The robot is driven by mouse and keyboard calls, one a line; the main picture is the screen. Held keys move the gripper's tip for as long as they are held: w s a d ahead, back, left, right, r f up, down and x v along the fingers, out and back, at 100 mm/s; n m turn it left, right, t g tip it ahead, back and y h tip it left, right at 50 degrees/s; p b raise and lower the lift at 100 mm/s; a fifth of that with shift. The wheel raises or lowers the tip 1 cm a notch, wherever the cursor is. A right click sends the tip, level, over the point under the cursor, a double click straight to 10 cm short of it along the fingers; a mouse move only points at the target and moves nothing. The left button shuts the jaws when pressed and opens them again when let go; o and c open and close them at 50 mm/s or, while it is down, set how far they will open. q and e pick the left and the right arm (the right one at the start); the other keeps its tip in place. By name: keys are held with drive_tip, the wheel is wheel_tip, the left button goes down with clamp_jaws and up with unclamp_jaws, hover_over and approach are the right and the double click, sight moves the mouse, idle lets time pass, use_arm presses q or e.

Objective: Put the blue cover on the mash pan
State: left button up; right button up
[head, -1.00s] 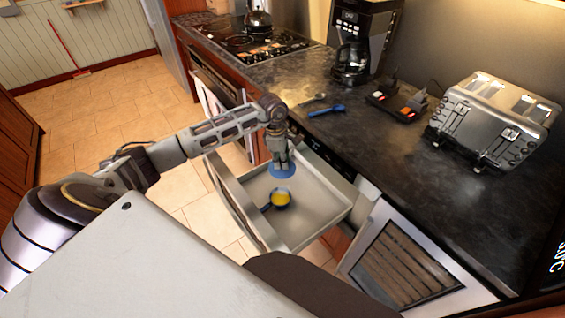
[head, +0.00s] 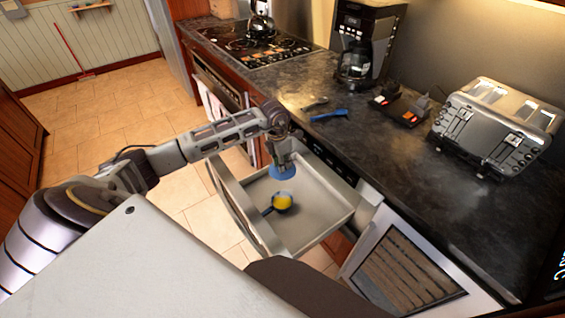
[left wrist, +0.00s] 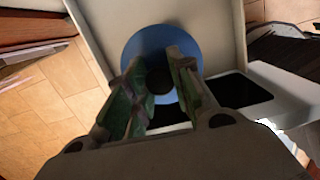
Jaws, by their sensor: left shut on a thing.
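The blue cover (head: 282,173) is a round blue disc. My left gripper (head: 283,160) is shut on it from above and holds it over the open drawer. In the left wrist view the blue cover (left wrist: 135,50) shows between and beyond the fingers of my left gripper (left wrist: 162,75), with a dark round knob in its middle. The mash pan (head: 282,202) is small and dark blue with yellow mash inside. It sits in the drawer below the cover, with a clear gap between them. In the left wrist view the pan is hidden. My right gripper is not in view.
The open microwave drawer (head: 320,208) has low walls around the pan. On the counter (head: 400,165) lie a blue utensil (head: 328,115), a silver utensil (head: 315,103) and a dark tray (head: 400,108). A toaster (head: 497,125) and coffee maker (head: 360,45) stand behind.

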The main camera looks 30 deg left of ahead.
use_arm(q)
drive_tip(key=shift+n, duration=1.8)
drive_tip(key=shift+n+y, duration=0.3)
drive_tip(key=shift+n, duration=1.3)
wheel_tip(320, 180, down, 14)
drive_tip(key=b, duration=0.5)
drive_tip(key=shift+a, duration=0.1)
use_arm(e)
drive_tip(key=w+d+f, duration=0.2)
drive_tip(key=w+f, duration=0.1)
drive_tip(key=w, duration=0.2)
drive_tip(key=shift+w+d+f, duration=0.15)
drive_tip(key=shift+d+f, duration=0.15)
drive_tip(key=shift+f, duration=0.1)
